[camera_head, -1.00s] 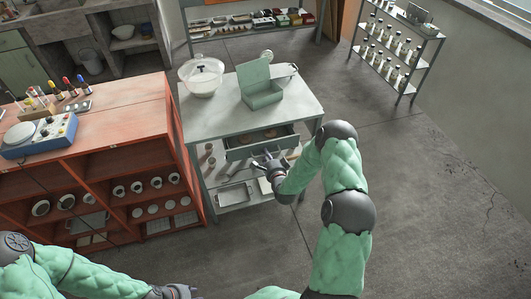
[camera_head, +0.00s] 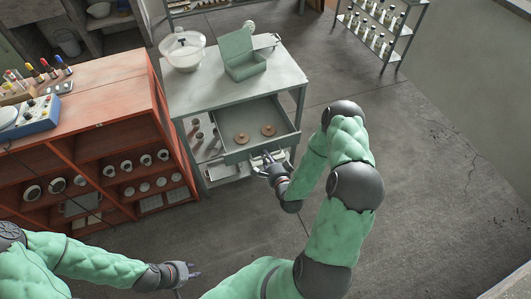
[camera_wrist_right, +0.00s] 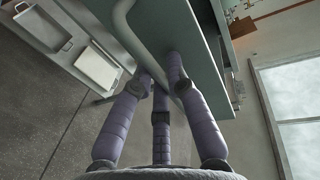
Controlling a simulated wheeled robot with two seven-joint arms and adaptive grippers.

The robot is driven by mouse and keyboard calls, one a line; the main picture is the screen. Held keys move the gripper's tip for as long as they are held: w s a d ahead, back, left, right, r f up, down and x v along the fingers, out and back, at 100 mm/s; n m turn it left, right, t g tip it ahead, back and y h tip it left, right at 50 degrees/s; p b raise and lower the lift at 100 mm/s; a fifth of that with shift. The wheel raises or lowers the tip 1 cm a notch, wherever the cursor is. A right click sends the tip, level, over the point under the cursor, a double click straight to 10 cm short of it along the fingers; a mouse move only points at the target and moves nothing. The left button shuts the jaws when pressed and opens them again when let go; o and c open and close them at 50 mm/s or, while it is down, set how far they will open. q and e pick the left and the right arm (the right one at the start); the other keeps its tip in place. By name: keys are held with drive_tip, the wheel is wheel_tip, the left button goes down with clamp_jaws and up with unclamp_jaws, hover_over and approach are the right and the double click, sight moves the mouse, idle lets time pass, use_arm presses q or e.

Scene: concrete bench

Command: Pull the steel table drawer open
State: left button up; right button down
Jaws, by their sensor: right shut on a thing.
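The steel table (camera_head: 205,92) is pale grey-green, with its drawer (camera_head: 286,141) pulled well out at the front. Two brown ring-like discs lie inside the drawer. My right gripper (camera_head: 268,164) is at the drawer's front, and its fingers are shut on the drawer handle. In the right wrist view the fingers (camera_wrist_right: 160,85) close around the curved handle bar (camera_wrist_right: 133,35) beside the drawer front (camera_wrist_right: 188,30). My left gripper (camera_head: 190,272) is over the floor at the lower left, away from the table; its fingers are too small to judge.
A glass bowl with lid (camera_head: 183,52) and an open green box (camera_head: 244,58) stand on the tabletop. The orange shelf unit (camera_head: 105,122) stands close to the table's left. A bottle rack (camera_head: 375,35) is at the back right. The floor (camera_head: 430,190) on the right is clear.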

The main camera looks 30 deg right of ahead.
drive_tip(key=c, duration=1.2)
unclamp_jaws()
drive_tip(key=shift+s, duration=0.1)
drive_tip(key=v, duration=1.2)
drive_tip(key=shift+f, duration=0.1)
drive_tip(key=w+a+f+n+g+y, duration=0.2)
drive_tip(key=a+f+n+g+y, duration=0.5)
drive_tip(key=a+f+n, duration=0.5)
drive_tip(key=s+a+f+n+g, duration=0.1)
drive_tip(key=s+a+n+g, duration=0.5)
drive_tip(key=s+a, duration=0.3)
drive_tip(key=shift+a+g+y, duration=0.3)
drive_tip(key=shift+a+g, duration=0.5)
drive_tip(key=shift+g, duration=0.1)
